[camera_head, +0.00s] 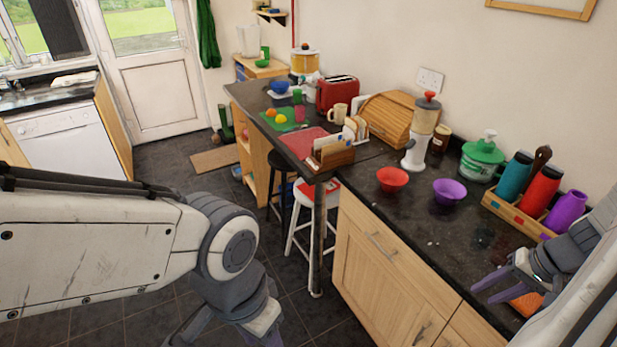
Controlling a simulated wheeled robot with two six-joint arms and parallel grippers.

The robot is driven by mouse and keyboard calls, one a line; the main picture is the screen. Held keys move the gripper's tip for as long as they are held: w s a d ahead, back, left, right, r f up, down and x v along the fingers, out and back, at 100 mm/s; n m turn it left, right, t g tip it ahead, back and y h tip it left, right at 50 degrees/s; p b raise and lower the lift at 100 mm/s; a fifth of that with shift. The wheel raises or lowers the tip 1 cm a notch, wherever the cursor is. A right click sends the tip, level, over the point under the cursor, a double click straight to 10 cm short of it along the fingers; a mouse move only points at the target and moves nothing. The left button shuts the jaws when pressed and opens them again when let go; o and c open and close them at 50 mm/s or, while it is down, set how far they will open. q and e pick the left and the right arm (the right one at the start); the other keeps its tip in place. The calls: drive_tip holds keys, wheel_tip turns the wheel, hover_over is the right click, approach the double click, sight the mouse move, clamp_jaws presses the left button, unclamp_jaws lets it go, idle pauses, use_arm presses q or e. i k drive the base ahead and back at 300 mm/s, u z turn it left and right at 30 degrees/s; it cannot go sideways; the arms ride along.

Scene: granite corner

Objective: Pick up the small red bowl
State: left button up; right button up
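The small red bowl (392,179) stands upright on the dark granite counter (405,215), left of a purple bowl (449,191) and apart from it. My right gripper (496,289) is over the counter at the lower right, well to the right of and nearer than the red bowl. Its two fingers show with a gap between them and nothing held. My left gripper (228,334) hangs low over the floor at the bottom, far from the bowl. Its fingers look spread, with the tips partly cut off by the frame edge.
A green pot (482,160) and a wooden tray (510,217) with bottles stand to the right. An orange item (527,304) lies beside my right gripper. Counter in front of the bowls is clear.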

sight(391, 180)
drive_tip(key=u, duration=0.35)
drive_tip(key=i, duration=1.95)
drive_tip(key=z, duration=0.85)
